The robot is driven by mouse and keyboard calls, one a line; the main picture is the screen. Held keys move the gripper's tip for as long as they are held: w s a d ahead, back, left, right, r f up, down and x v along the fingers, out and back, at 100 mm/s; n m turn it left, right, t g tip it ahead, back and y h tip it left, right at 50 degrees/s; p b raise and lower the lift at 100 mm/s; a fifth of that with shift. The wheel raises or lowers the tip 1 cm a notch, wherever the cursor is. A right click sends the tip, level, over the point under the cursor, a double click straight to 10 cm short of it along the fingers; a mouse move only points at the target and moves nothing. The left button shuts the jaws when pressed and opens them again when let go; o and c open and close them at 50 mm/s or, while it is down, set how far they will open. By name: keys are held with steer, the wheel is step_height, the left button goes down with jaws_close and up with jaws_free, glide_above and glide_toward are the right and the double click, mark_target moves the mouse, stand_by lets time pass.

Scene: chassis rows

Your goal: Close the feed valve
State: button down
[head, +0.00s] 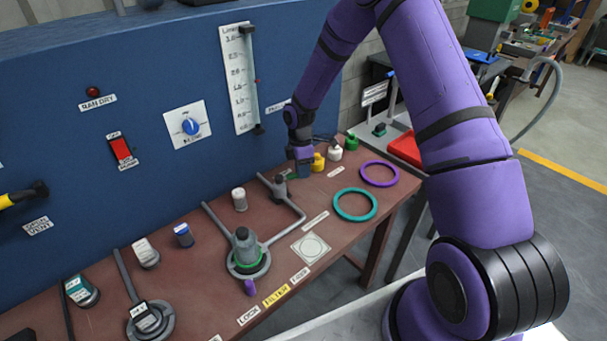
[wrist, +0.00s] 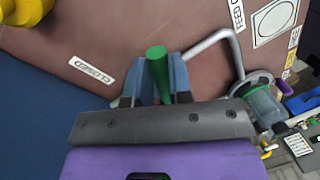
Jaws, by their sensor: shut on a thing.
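My gripper (head: 303,170) is low over the back of the brown bench, beside the grey valve body (head: 280,188) on the feed pipe. In the wrist view its two blue fingers (wrist: 160,85) are shut on a green handle (wrist: 158,64), one finger on each side. A bit of green handle (head: 291,176) also shows beside the fingers in the head view. The handle's join to the valve is hidden by the gripper. A CLOSED label (wrist: 92,72) lies on the bench to the left of the fingers in the wrist view.
A grey-topped filter housing (head: 246,250) stands on the pipe's near end. Yellow (head: 318,162), white (head: 336,150) and green bottles (head: 352,142) stand close right of my gripper. Teal (head: 355,205) and purple rings (head: 380,174) lie on the bench. The blue panel (head: 150,90) rises behind.

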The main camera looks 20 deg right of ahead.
steer(key=w+n, duration=0.1)
steer(key=n, duration=0.1)
steer(key=shift+w+n, duration=0.3)
steer(key=shift+w, duration=0.1)
steer(key=shift+w+a+n+h, duration=0.2)
steer(key=shift+w+n+h, duration=0.2)
steer(key=shift+w+n, duration=0.6)
steer(key=shift+s+n, duration=0.2)
steer(key=shift+n, duration=0.1)
steer(key=c, duration=1)
jaws_free()
steer(key=shift+c, duration=0.2)
step_height(320, 180, up, 11)
steer(key=w, duration=0.2)
steer(key=shift+a+f, duration=0.2)
steer(key=shift+a, duration=0.2)
